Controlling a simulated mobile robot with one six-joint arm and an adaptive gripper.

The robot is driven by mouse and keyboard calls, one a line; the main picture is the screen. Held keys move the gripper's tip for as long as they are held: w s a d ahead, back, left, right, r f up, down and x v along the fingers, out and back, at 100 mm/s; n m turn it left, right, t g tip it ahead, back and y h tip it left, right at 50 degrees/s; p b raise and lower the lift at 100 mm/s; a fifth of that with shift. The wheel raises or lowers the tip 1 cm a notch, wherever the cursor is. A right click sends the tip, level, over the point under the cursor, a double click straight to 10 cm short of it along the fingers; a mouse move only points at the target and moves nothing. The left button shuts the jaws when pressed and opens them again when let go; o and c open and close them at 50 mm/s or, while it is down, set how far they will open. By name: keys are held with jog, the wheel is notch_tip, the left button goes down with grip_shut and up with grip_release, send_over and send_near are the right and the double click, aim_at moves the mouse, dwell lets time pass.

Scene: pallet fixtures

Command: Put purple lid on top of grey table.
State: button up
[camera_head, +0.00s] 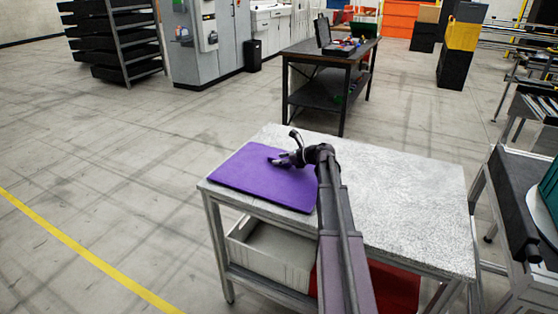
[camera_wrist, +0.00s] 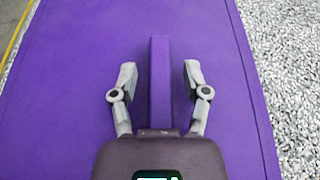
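The purple lid (camera_head: 262,178) lies flat on the left part of the grey table (camera_head: 405,205), close to its left edge. In the wrist view the lid (camera_wrist: 70,110) fills most of the picture, with the speckled grey tabletop (camera_wrist: 285,50) along the right. A raised purple bar, the lid's handle (camera_wrist: 160,75), stands in its middle. My gripper (camera_wrist: 160,80) is open, with one finger on each side of the handle and a visible gap to it on both sides. In the head view my gripper (camera_head: 277,161) is low over the lid.
The right part of the tabletop is bare. A grey bin (camera_head: 270,250) and a red container (camera_head: 393,287) are on the shelf below. A dark workbench (camera_head: 330,55) stands behind. A metal conveyor frame (camera_head: 490,210) is close on the right.

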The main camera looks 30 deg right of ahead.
jog(key=shift+r, duration=0.15)
jog(key=shift+s+d+r+p, duration=0.25)
jog(key=shift+s+d+p, duration=0.1)
jog(key=shift+s+p, duration=0.1)
notch_tip(320, 180, up, 4)
jog(key=p, duration=0.4)
send_over(307, 171)
jog(key=shift+s, duration=0.1)
dwell(0.4)
